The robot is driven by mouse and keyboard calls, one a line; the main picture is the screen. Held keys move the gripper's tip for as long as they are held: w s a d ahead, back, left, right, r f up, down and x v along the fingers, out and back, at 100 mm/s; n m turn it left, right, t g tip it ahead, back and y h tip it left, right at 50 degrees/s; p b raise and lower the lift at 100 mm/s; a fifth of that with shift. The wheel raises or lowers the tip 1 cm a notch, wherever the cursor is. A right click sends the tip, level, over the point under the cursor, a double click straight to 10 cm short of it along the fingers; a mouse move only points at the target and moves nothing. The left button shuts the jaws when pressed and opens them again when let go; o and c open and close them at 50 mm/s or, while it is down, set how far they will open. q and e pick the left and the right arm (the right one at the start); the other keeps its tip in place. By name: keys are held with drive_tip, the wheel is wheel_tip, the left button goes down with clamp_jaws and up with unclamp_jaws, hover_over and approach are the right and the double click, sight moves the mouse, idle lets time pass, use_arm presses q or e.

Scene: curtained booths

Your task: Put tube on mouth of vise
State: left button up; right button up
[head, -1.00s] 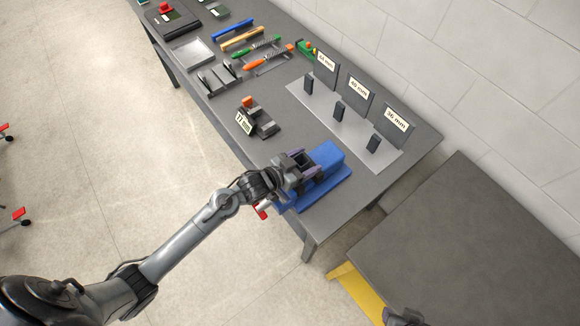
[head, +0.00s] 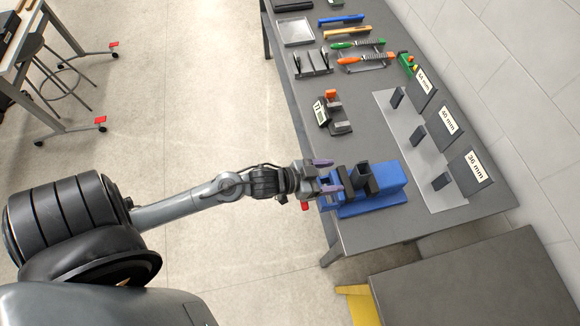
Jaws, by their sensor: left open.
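The blue vise (head: 392,183) sits at the near corner of the grey workbench. A dark, square, hollow tube (head: 369,186) stands at the vise's mouth, between its jaws, with its open end up. I cannot tell how deep it sits or whether the jaws touch it. My left gripper (head: 334,175) is open, with purple-tipped fingers, just left of the tube and over the vise's front end. It appears empty and apart from the tube. The gripper hides part of the vise's front. My right gripper does not show.
A grey plate (head: 437,190) with dark blocks and size signs lies behind the vise. A small dark gauge (head: 337,122) with an orange part stands farther along the bench. Tools and a tray (head: 297,31) lie beyond. A lower dark table (head: 480,285) stands at bottom right.

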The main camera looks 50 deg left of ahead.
use_arm(q)
drive_tip(key=s+f+n+g+y, duration=0.1)
drive_tip(key=s+g, duration=0.3)
drive_tip(key=s, duration=0.4)
drive_tip(key=s+f+n+g+y, duration=0.1)
drive_tip(key=s+g+y, duration=0.3)
drive_tip(key=s, duration=0.4)
drive_tip(key=shift+s+a+f+n+g, duration=0.3)
drive_tip(key=shift+s+f+g, duration=0.1)
drive_tip(key=shift+g, duration=0.3)
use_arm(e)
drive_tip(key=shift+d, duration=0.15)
use_arm(q)
drive_tip(key=shift+r, duration=0.15)
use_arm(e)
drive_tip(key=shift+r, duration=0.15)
